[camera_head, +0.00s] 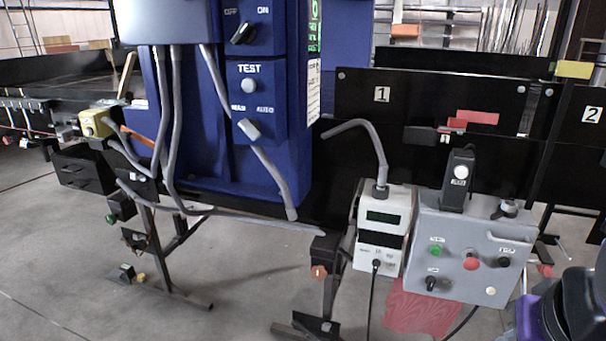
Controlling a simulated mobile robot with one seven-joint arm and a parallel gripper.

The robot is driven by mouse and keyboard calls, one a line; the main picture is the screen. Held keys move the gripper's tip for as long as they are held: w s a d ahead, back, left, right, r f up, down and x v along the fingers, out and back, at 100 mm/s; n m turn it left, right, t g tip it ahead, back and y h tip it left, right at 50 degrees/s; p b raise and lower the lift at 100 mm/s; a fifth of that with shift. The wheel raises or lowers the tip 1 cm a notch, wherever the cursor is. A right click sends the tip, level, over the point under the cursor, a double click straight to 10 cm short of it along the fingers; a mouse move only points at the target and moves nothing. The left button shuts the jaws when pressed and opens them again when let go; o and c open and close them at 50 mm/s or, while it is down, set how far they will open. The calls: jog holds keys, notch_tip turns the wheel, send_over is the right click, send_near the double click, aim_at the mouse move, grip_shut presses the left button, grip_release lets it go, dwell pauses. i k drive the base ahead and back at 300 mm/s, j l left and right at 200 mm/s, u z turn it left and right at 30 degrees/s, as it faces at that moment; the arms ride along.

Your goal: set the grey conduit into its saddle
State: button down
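Several grey conduits show, and I cannot tell which one the task means. One bent conduit (374,138) rises from the small grey meter box (385,213) and curves left to a free end. One conduit (266,165) hangs down the front of the blue cabinet, its lower end free. A long one (250,219) runs low across the front to the black bracket on the right. Two more (176,110) come down from the grey box at the top. I cannot make out a saddle for certain. No gripper fingers are visible; a black and purple part at the lower right corner may be mine.
The blue cabinet (215,150) with TEST and OFF/ON knobs stands at the centre. A grey control box (467,250) with buttons is at the right. Dark conveyor panels (430,95) lie behind. A black stand (318,290) has feet on the floor.

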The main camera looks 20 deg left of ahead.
aim_at(128, 191)
jog(key=u, duration=1.3)
jog(key=i+j+u, duration=0.2)
jog(key=i+j, duration=0.9)
jog(key=i, duration=0.15)
jog(key=i+j, duration=0.5)
jog(key=i, duration=0.15)
jog(key=i+j+z, duration=0.2)
jog(key=i+z, duration=0.2)
jog(key=k, duration=0.05)
